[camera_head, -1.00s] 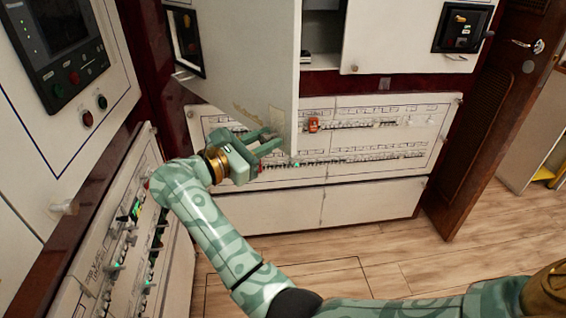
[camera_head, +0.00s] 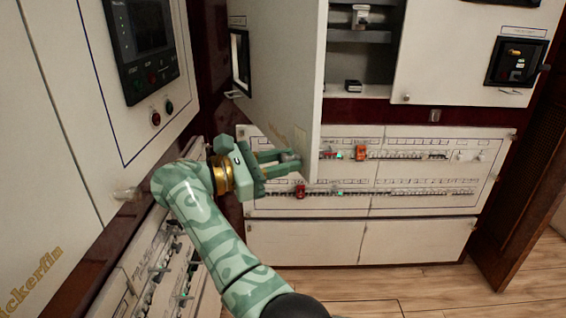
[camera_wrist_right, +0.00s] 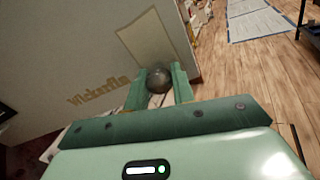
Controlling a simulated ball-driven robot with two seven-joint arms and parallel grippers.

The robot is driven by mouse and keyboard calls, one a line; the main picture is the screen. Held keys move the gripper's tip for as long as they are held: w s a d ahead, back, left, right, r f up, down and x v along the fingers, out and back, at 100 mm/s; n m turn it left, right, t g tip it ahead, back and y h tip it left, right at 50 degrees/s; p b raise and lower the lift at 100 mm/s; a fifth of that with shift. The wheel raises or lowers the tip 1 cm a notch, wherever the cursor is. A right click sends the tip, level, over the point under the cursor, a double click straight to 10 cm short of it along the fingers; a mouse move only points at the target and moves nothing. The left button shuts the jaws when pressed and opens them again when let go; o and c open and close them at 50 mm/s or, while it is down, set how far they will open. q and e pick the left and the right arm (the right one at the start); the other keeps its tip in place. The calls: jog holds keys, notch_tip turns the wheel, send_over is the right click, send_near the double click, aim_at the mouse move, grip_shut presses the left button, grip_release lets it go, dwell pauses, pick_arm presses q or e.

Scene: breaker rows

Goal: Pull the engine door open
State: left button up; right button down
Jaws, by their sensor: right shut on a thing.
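The engine door (camera_head: 268,70) is a white panel standing swung out from the cabinet at the back, with an open interior (camera_head: 358,65) showing past its right edge. My right gripper (camera_head: 290,160) is at the door's lower right corner, shut on its round metal knob (camera_wrist_right: 158,80). In the right wrist view the knob sits between the two green fingers, and the door (camera_wrist_right: 60,50) with its gold lettering fills the left side. In the head view the fingers largely hide the knob. My left gripper is not in view.
A breaker panel (camera_head: 420,185) with rows of switches is behind and below the door. Another breaker panel (camera_head: 140,270) stands at lower left, under a control panel (camera_head: 140,50). A closed white door (camera_head: 450,60) is at right. Wooden floor (camera_head: 440,285) is free at lower right.

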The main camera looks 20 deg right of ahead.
aim_at(312, 121)
jog(key=c, duration=1.2)
grip_release()
jog(key=shift+o, duration=0.2)
jog(key=r, duration=0.1)
jog(key=r+p, duration=0.1)
jog(key=r, duration=0.1)
jog(key=r+p, duration=0.1)
jog(key=shift+s+a+r, duration=0.1)
jog(key=shift+s+r, duration=0.3)
jog(key=s+r+p, duration=0.1)
jog(key=r, duration=0.1)
jog(key=s+a+r+p, duration=0.1)
jog(key=s+r+p, duration=0.1)
jog(key=shift+s+r, duration=0.2)
pick_arm(q)
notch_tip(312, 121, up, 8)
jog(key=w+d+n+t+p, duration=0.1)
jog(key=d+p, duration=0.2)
jog(key=p, duration=0.2)
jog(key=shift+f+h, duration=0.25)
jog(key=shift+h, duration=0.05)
pick_arm(e)
jog(key=s+a+r, duration=0.3)
jog(key=s, duration=0.6)
jog(key=shift+a+r, duration=0.15)
jog(key=shift+r, duration=0.2)
